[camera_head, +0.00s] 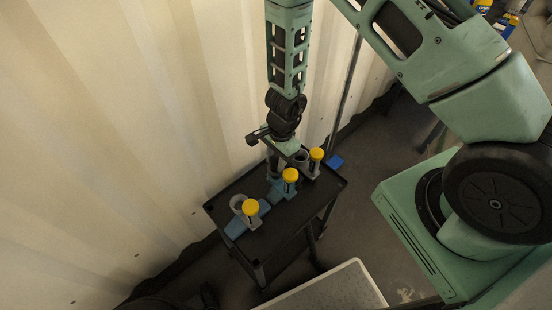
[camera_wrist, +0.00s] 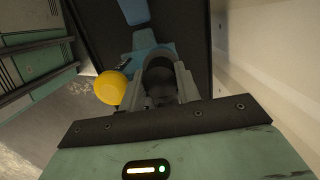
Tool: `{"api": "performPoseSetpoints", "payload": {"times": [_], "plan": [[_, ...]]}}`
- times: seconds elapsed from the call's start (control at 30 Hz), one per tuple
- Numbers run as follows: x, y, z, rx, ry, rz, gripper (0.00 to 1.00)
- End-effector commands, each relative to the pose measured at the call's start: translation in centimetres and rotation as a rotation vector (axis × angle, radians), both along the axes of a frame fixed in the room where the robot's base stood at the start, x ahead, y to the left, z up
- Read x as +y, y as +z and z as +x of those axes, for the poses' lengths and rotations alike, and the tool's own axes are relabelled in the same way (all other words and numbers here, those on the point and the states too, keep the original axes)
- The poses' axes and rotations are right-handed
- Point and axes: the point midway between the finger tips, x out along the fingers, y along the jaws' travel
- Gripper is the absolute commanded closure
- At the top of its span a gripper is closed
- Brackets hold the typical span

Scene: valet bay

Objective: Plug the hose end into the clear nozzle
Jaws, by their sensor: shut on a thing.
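My gripper (camera_head: 274,168) points down over the middle of three yellow-capped fixtures on a black cart. In the wrist view my gripper (camera_wrist: 160,88) is shut on a dark round piece (camera_wrist: 159,66), which looks like the hose end. The middle fixture's yellow cap (camera_head: 290,175) is just right of the gripper; a yellow cap (camera_wrist: 111,87) also shows beside the jaws in the wrist view. The gripper hides whatever is under it, so I cannot tell whether the held piece touches or sits in a nozzle. No nozzle is clearly recognisable as the clear one.
The black cart (camera_head: 222,206) stands by a pale corrugated wall (camera_head: 130,120). A front fixture has a grey ring (camera_head: 238,202) and yellow cap (camera_head: 250,207); a rear one has a grey ring (camera_head: 301,157) and yellow cap (camera_head: 316,154). These flank the gripper closely.

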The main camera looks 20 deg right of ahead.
Motion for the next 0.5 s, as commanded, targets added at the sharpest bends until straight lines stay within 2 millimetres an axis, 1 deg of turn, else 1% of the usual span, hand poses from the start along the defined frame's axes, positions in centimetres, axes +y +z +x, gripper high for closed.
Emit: {"api": "performPoseSetpoints", "payload": {"times": [0.5], "plan": [[0.0,-1.2,0.0,0.0,0.001,0.0,0.86]]}}
